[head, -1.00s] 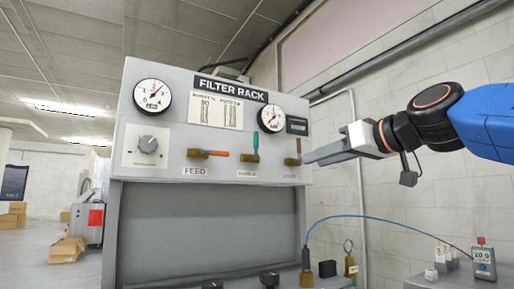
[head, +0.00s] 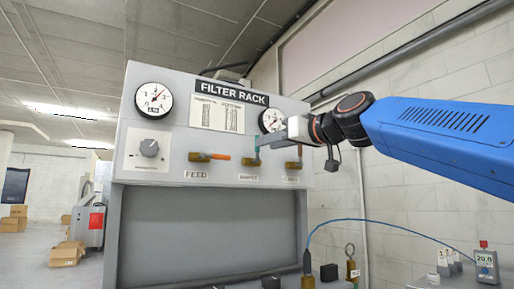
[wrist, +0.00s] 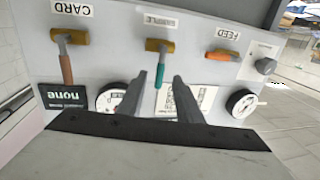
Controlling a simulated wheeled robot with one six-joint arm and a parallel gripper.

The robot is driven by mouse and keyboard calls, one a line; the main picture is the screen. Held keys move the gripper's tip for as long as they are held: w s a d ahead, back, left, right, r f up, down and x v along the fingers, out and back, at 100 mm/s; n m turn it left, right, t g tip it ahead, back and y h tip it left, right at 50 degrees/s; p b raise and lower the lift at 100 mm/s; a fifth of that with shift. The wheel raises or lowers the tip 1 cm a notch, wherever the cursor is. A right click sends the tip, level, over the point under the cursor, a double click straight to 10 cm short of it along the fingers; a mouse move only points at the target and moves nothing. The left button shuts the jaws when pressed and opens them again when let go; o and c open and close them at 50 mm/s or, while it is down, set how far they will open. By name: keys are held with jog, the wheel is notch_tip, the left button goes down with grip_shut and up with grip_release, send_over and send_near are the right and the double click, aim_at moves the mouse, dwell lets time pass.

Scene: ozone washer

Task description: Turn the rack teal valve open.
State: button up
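The teal valve (head: 257,147) is the middle one on the filter rack (head: 150,190). It has a brass body and a teal handle that points straight up, across the body. In the upside-down wrist view the teal handle (wrist: 158,95) points down, with the brass body (wrist: 160,46) above it. My gripper (head: 264,139) is at the handle's upper right in the head view. In the wrist view my gripper (wrist: 159,75) is open, with one finger on each side of the handle. I see gaps there and cannot tell any contact.
An orange-handled valve (head: 210,156) labelled FEED lies to the left, its handle sideways. A gauge (head: 271,119) sits behind my gripper. A grey knob (head: 149,147) is further left.

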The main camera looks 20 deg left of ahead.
aim_at(257, 158)
jog(key=x, duration=0.6)
jog(key=shift+w+a, duration=0.15)
jog(key=shift+a, duration=0.1)
grip_shut()
